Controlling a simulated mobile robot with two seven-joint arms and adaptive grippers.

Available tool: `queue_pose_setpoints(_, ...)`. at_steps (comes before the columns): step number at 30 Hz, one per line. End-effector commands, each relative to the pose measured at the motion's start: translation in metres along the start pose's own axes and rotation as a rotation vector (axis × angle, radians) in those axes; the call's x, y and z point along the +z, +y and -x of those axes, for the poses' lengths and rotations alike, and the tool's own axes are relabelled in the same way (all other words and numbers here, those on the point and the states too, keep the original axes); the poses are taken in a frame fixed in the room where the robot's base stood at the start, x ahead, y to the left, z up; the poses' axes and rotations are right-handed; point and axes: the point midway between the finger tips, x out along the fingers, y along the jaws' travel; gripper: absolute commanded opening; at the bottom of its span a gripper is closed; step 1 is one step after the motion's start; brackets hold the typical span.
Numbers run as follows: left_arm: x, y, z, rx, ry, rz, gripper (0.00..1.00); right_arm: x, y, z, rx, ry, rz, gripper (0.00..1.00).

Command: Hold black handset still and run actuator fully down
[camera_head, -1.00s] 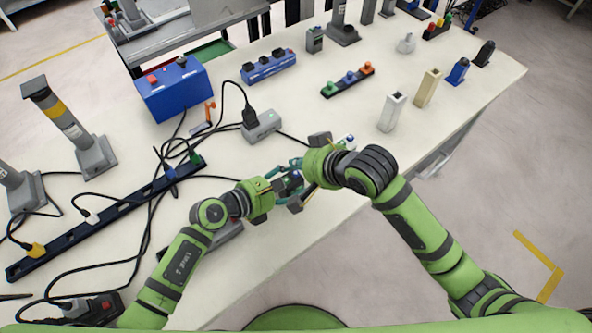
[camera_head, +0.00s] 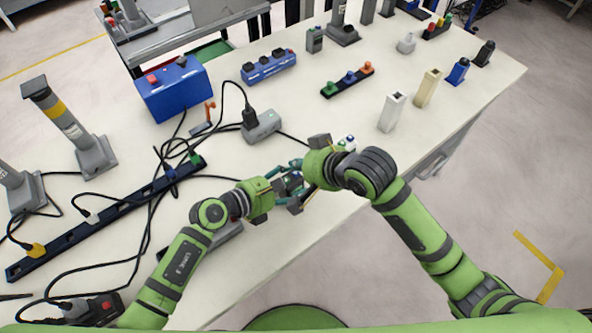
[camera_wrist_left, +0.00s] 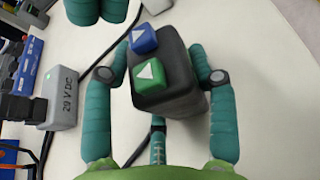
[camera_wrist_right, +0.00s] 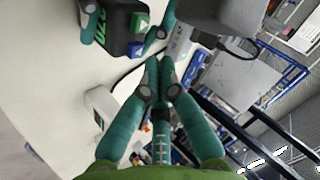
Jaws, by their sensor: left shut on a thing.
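The black handset (camera_wrist_left: 168,85) has a blue arrow button (camera_wrist_left: 142,38) and a green arrow button (camera_wrist_left: 147,71). My left gripper (camera_wrist_left: 168,75) is shut around its sides; the handset also shows in the right wrist view (camera_wrist_right: 118,28). My right gripper (camera_wrist_right: 162,68) has its fingers together with nothing between them, close to the handset's button end but apart from it. Its teal fingers show at the top of the left wrist view. In the head view the handset (camera_head: 292,183) is mostly hidden by the grippers. A grey column actuator with a yellow band (camera_head: 67,123) stands upright at the left.
A grey 20 V DC box (camera_head: 262,126), a blue box (camera_head: 172,88) and a long dark strip (camera_head: 105,215) lie among tangled black cables. Coloured-button strips and small blocks stand at the back and right. The table's front edge runs below the grippers.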

Motion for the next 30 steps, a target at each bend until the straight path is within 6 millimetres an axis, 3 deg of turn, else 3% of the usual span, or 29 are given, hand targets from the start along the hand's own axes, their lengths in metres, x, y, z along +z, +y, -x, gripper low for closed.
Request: queue_pose_setpoints(30,-0.0017,-0.0004,0.0000,-0.001,0.004,0.000,0.21,0.0044,0.0044,-0.0063,0.000,0.000,0.000,0.00)
